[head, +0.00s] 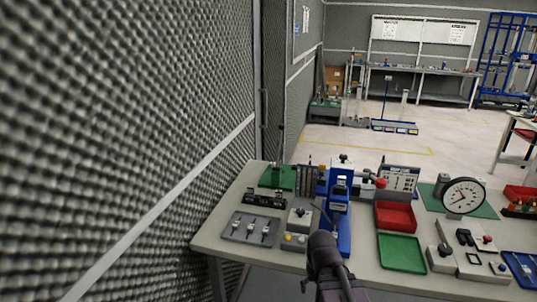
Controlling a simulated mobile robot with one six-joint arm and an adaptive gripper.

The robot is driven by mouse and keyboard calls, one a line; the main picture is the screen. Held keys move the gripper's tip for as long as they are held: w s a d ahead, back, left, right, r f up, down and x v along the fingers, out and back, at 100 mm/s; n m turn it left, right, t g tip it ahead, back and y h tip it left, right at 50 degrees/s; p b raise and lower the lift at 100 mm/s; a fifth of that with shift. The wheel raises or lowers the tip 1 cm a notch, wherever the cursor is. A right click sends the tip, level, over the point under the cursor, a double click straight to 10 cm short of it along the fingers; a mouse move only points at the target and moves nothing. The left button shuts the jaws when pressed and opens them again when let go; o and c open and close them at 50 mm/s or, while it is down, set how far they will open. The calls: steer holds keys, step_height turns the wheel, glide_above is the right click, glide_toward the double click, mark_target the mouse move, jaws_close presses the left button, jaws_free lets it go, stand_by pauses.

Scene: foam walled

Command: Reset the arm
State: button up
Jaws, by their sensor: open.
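A dark part of my own arm (330,270) rises from the bottom edge, just right of the middle, in front of the workbench (222,246). It has a rounded top end, and a thin cable-like strip runs along its right side. It overlaps the lower part of a blue bench press (338,205) in the picture. I cannot make out my gripper's fingers, and nothing held shows.
The bench carries a grey tray (240,238), a red bin (396,229), a green tray (388,258) and a round dial gauge (463,195). A grey foam wall (120,110) stands close on the left. Open floor (370,150) lies beyond the bench.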

steer(key=r+p, duration=0.1)
steer(key=s+r+p, duration=0.1)
steer(key=r, duration=0.1)
steer(key=shift+r, duration=0.2)
stand_by(1.9)
